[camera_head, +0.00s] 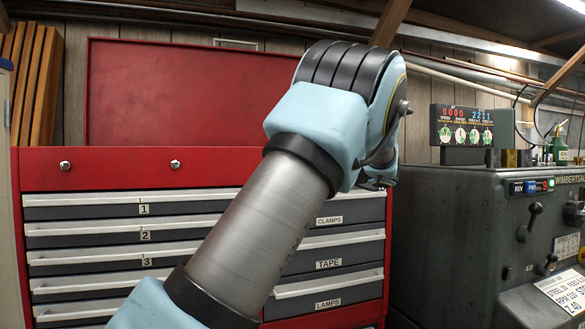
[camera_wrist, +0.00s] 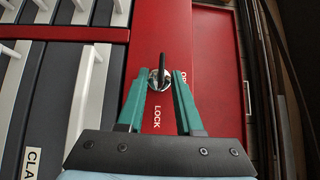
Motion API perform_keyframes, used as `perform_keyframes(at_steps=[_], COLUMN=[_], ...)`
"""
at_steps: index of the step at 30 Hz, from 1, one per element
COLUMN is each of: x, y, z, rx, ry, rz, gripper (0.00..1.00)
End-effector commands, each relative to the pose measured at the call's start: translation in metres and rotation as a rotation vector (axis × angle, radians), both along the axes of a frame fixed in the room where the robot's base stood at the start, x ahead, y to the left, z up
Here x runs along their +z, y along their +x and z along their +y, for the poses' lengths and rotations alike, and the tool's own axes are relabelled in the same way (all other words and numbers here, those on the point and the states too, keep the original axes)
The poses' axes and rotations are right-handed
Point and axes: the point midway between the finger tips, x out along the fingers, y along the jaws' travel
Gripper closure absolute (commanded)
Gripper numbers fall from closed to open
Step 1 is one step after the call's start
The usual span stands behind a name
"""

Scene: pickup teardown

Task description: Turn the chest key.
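The chest key (camera_wrist: 162,66) is a dark key standing in a round silver lock on the red panel, seen in the wrist view. The word LOCK shows below it, and an OPEN label is partly hidden by a finger. My gripper (camera_wrist: 164,75) has two teal fingers, spread apart, one on each side of the key. I see a gap between them and cannot tell whether either finger touches it. In the head view the red tool chest (camera_head: 110,172) stands ahead, and my arm hides the key and gripper.
Grey drawers (camera_head: 130,228) with white handles fill the chest front. A raised red panel (camera_head: 180,95) stands behind it. A grey machine (camera_head: 450,240) with levers stands close on the right. Wooden boards (camera_head: 38,85) lean at the far left.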

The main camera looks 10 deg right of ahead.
Motion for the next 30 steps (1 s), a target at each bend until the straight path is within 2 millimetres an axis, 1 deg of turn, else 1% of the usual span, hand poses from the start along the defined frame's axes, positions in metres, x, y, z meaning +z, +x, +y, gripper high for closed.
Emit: perform_keyframes(at_steps=[7,11,14,21,24,30], x=[0.000,-0.001,-0.003,-0.004,-0.003,-0.002], y=[0.000,-0.005,-0.014,-0.043,-0.053,-0.064], z=[0.000,-0.006,-0.019,-0.057,-0.069,-0.084], rx=[0.001,-0.001,-0.003,-0.003,-0.002,0.000], ry=[0.000,-0.001,-0.001,-0.001,0.000,0.000], rz=[0.000,-0.001,-0.002,-0.002,-0.002,0.000], gripper=[0.62,0.62,0.62,0.62,0.62,0.62])
